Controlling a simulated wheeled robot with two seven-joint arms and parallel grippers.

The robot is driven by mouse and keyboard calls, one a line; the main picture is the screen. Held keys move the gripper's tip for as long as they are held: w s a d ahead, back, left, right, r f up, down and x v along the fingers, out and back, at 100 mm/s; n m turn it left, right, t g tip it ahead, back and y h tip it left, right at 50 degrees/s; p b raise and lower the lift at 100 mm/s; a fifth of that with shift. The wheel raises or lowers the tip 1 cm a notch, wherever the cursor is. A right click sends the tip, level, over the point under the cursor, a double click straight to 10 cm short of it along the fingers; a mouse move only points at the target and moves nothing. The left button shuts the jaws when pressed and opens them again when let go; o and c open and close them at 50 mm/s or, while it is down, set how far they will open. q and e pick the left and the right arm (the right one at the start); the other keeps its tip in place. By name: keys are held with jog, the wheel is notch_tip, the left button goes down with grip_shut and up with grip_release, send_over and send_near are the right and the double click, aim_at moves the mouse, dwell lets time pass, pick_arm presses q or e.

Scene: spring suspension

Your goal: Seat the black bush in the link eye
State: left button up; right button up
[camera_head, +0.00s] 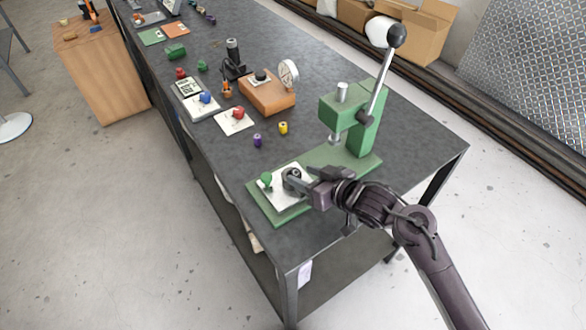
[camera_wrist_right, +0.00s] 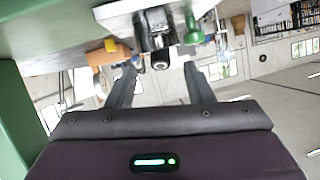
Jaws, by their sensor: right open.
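A dark round part (camera_head: 292,173), which looks like the black bush in the link eye, stands on a white plate (camera_head: 277,197) on the green press base. In the right wrist view a black cylinder with a pale ring at its end (camera_wrist_right: 160,61) shows beyond and between the fingertips, against a grey metal part. I cannot tell how deep the bush sits. My right gripper (camera_head: 311,180) is open beside it, on its right in the head view; in the right wrist view its two fingers (camera_wrist_right: 159,78) are spread and empty. My left gripper is not in view.
A green lever press (camera_head: 368,115) stands just behind my right gripper, its lever raised. A green knob (camera_head: 266,179) stands left of the dark part. Purple (camera_head: 257,140) and yellow (camera_head: 283,128) bushes, a red-knobbed part (camera_head: 239,112) and an orange block (camera_head: 267,97) lie farther back.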

jog(key=shift+x, duration=0.8)
jog(key=shift+c, duration=0.5)
grip_shut()
